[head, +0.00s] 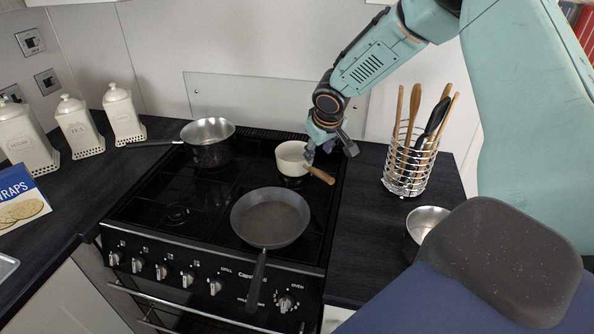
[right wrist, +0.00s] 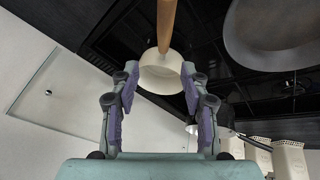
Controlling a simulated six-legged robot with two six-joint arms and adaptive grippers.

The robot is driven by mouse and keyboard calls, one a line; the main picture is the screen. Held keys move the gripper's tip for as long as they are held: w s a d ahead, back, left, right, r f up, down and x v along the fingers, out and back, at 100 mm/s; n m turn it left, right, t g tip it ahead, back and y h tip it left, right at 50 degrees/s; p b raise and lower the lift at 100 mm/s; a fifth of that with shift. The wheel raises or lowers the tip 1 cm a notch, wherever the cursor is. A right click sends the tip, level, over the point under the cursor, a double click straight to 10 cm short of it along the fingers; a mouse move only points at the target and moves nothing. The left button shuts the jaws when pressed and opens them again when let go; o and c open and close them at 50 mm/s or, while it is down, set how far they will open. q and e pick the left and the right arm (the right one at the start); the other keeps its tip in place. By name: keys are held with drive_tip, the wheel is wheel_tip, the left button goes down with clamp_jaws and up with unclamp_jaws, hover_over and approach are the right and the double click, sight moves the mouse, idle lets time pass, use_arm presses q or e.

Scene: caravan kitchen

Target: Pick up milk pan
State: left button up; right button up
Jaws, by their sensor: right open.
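The milk pan (head: 291,159) is a small cream pan with a wooden handle (head: 321,175), standing on the back right of the black hob. My right gripper (head: 328,150) is above and beside the pan's right side, close to where the handle joins. In the right wrist view the pan (right wrist: 160,80) shows between and beyond the two fingers (right wrist: 158,90), which are apart with nothing gripped. Its handle runs up out of the picture there. Whether a finger touches the pan cannot be told. My left gripper does not show.
A dark frying pan (head: 270,217) sits in front of the milk pan, and a steel saucepan (head: 208,145) to its left. A wire utensil holder (head: 409,170) and a steel pot (head: 427,219) stand on the right counter. A glass splashback (head: 250,100) rises behind the hob.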

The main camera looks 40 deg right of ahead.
sight(315, 169)
drive_tip(key=shift+w+f+b, duration=0.2)
drive_tip(key=shift+f+b, duration=0.45)
drive_tip(key=shift+f, duration=0.45)
drive_tip(key=shift+w+d+f, duration=0.1)
drive_tip(key=shift+d+f, duration=0.05)
drive_tip(key=shift+f, duration=0.2)
drive_tip(key=shift+x, duration=1)
drive_tip(key=x, duration=0.4)
drive_tip(key=shift+f, duration=0.15)
drive_tip(key=shift+w+f, duration=0.2)
drive_tip(key=shift+f, duration=0.35)
clamp_jaws()
